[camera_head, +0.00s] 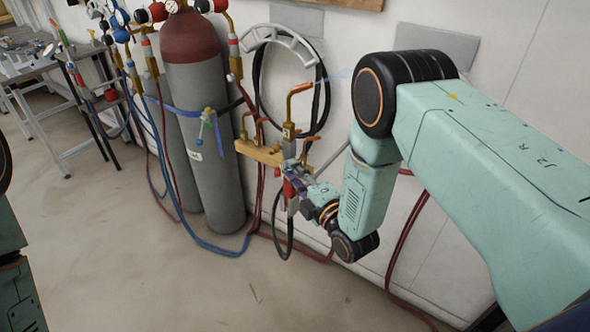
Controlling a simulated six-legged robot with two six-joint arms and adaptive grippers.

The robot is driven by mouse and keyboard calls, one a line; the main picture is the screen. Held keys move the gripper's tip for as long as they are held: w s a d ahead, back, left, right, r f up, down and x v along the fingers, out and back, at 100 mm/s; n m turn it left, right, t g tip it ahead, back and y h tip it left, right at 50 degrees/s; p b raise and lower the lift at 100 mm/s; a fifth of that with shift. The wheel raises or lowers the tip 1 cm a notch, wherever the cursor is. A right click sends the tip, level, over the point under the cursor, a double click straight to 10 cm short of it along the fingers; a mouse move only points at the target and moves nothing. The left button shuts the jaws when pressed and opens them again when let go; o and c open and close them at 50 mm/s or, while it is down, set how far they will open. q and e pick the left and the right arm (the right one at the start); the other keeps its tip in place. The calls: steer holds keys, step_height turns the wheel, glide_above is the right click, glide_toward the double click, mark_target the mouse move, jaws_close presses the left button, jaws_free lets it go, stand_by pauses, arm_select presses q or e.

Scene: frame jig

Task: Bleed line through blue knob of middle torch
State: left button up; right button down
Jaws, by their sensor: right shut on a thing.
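A wooden rack (259,153) on the wall holds several torches with bent copper tips. One torch (289,131) stands taller than the others, with its copper tip bent to the right. A faint pale-blue streak (338,76) shows in the air beside that tip. My right gripper (291,172) is at the torches just below the rack, shut on a small part there. That part is mostly hidden by the fingers, and I cannot make out its colour clearly. A red torch part (288,189) shows beside the fingers. My left gripper is out of view.
Two gas cylinders (218,178) stand left of the rack, one with a red top. Red and blue hoses (205,243) hang and lie on the floor. A black hose coil (322,105) hangs on the wall hook. A metal table (40,67) stands far left.

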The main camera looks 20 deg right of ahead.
steer(key=shift+r+n+g+h+p, duration=0.1)
steer(key=shift+n+g+h+p, duration=0.45)
steer(key=shift+n, duration=1.05)
steer(key=c, duration=1.1)
jaws_free()
steer(key=shift+c, duration=0.2)
steer(key=v, duration=1.2)
steer(key=shift+d+r, duration=0.1)
steer(key=shift+d, duration=0.05)
steer(key=shift+w, duration=0.1)
